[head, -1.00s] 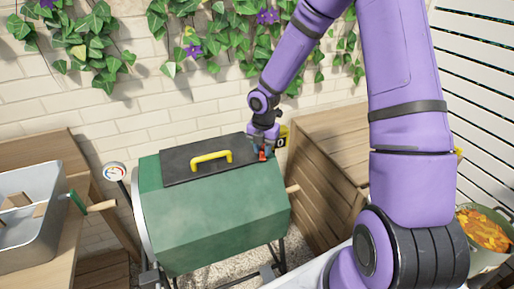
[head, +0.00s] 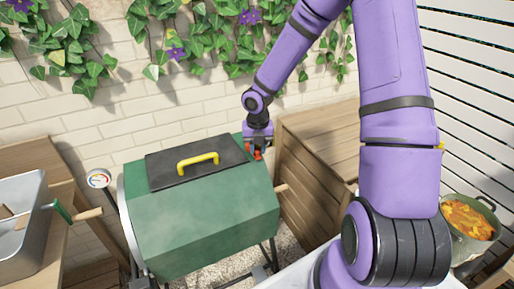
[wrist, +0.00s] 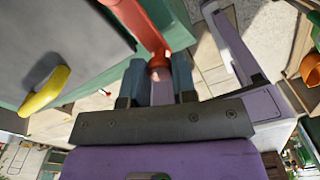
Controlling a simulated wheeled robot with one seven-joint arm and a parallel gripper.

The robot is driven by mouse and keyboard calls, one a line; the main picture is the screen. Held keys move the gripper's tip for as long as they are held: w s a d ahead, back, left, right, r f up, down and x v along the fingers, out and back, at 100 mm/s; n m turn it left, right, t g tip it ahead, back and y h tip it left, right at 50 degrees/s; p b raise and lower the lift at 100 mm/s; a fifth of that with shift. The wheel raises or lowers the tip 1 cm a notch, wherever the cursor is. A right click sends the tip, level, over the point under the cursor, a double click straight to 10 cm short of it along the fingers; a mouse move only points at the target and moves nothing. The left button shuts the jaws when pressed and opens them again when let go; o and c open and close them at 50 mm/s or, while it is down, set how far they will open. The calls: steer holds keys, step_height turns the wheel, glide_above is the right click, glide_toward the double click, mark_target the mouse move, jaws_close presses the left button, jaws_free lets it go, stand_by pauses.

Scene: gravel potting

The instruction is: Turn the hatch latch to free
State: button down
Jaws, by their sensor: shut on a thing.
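The green drum (head: 200,222) has a dark hatch (head: 165,172) on top with a yellow handle (head: 198,162). The red-orange latch (head: 258,153) is at the hatch's right end, mostly hidden by my gripper. In the wrist view, the latch (wrist: 141,28) runs from the upper left down to between my blue fingers. My gripper (wrist: 161,75) is shut on its end. In the head view, my gripper (head: 257,148) points down at the drum's upper right edge. I cannot tell the latch's exact setting.
A wooden box (head: 315,140) stands close right of the drum. A round gauge (head: 99,178) is at its left. A grey tub (head: 25,215) with a green-collared tool stands at far left. A pot of orange pieces (head: 468,222) is at far right. A brick wall is behind.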

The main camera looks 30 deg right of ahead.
steer(key=c, duration=0.9)
jaws_free()
steer(key=shift+d, duration=0.1)
step_height(320, 180, up, 11)
steer(key=shift+f, duration=0.1)
